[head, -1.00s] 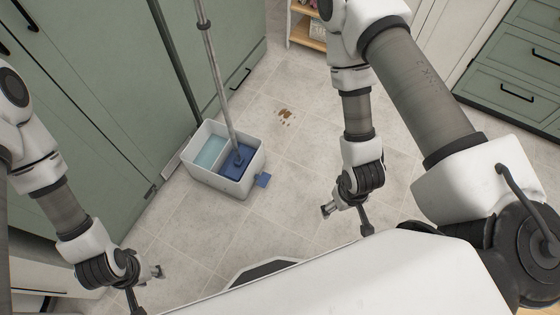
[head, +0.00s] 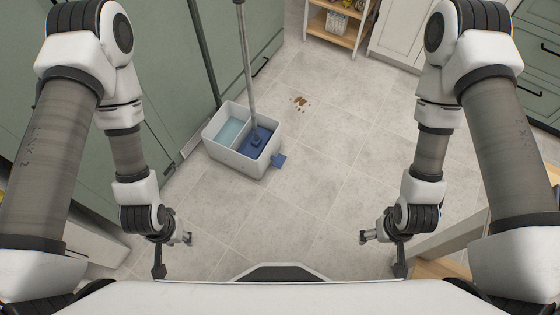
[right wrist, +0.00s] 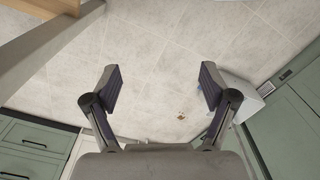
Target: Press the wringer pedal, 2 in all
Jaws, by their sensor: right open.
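The white mop bucket (head: 225,158) stands on the floor in the upper middle of the head view. It has a light blue water compartment and a dark blue wringer compartment (head: 262,150). The wringer pedal (head: 279,160) is a small blue tab sticking out from the bucket's right side. The mop (head: 247,65) stands in the wringer compartment. My left gripper (head: 173,254) and right gripper (head: 383,254) hang open and empty, well apart from the bucket. In the right wrist view the open right gripper (right wrist: 162,88) shows, with the bucket (right wrist: 236,84) partly hidden behind a finger.
A brown stain (head: 299,103) lies on the tiles beyond the bucket. Green cabinets (head: 150,40) line the left, close to the bucket. A wooden shelf unit (head: 330,38) stands at the back. The tiled floor (head: 310,200) between my arms and right of the bucket is clear.

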